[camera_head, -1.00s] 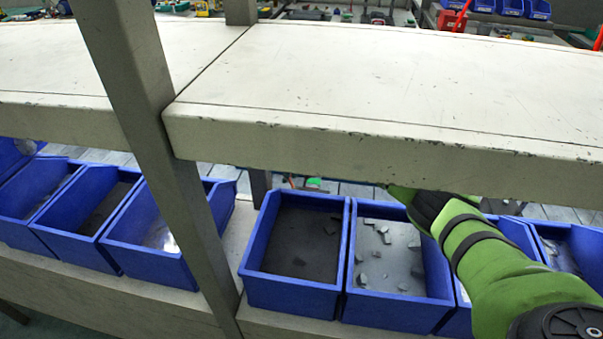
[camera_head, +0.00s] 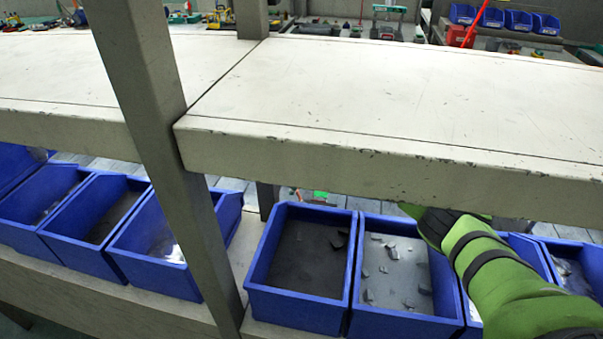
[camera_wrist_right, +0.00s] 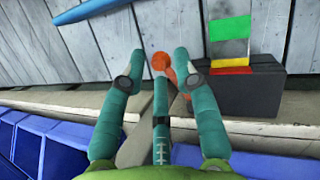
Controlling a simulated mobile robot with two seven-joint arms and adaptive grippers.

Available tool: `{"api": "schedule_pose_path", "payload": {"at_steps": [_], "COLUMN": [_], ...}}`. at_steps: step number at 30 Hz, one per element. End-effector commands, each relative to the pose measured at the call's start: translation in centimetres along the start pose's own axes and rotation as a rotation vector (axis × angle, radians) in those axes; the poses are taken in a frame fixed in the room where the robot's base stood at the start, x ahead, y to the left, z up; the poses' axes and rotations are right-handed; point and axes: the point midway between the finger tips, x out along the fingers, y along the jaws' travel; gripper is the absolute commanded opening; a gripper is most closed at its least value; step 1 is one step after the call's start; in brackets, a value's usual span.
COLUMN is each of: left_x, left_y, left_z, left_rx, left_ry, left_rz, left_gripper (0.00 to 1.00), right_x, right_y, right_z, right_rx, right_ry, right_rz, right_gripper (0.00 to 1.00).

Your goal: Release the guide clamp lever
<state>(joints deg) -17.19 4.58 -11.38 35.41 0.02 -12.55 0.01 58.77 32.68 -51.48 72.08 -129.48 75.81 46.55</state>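My right gripper (camera_wrist_right: 160,62) shows teal fingers spread apart in the right wrist view. An orange ball knob (camera_wrist_right: 161,62) shows between the two outer fingertips, with a red-orange part (camera_wrist_right: 180,76) just beside it. This looks like the clamp lever; its lower part is hidden behind the fingers, and I cannot tell whether any finger touches it. In the head view my green right arm reaches in under the shelf edge, and the right gripper (camera_head: 437,226) is mostly hidden there. My left gripper is not in view.
A dark block (camera_wrist_right: 238,92) with green, yellow and red bands stands right of the fingers. A blue bar (camera_wrist_right: 88,11) lies at upper left. The pale shelf (camera_head: 400,100) overhangs blue bins (camera_head: 300,310), and a grey post (camera_head: 150,120) crosses the view.

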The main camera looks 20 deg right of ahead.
Motion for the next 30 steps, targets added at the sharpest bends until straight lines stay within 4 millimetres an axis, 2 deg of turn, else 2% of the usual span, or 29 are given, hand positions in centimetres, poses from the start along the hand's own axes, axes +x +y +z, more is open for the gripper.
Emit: {"api": "schedule_pose_path", "payload": {"at_steps": [9, 15, 21, 28, 29, 30], "left_x": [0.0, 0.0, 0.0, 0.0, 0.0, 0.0], "left_y": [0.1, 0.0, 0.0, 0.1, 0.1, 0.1], "left_z": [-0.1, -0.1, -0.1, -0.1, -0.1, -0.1], "left_rx": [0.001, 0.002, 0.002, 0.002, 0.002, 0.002], "left_ry": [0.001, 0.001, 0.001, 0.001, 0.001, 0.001], "left_rz": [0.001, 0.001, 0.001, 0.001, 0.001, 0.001], "left_gripper": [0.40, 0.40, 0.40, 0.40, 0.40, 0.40], "right_x": [-6.5, -9.9, -11.2, -11.2, -11.2, -11.2], "right_y": [0.0, 0.0, 0.0, 0.0, 0.0, 0.0], "right_z": [0.2, 0.2, 0.1, 0.1, 0.1, 0.1], "right_rx": [-0.001, 0.000, 0.001, 0.001, 0.001, 0.003], "right_ry": [-0.006, -0.005, -0.002, -0.002, -0.002, -0.002], "right_rz": [0.001, 0.001, -0.001, 0.000, 0.000, 0.000], "right_gripper": [0.31, 0.31, 0.31, 0.31, 0.27, 0.11]}}
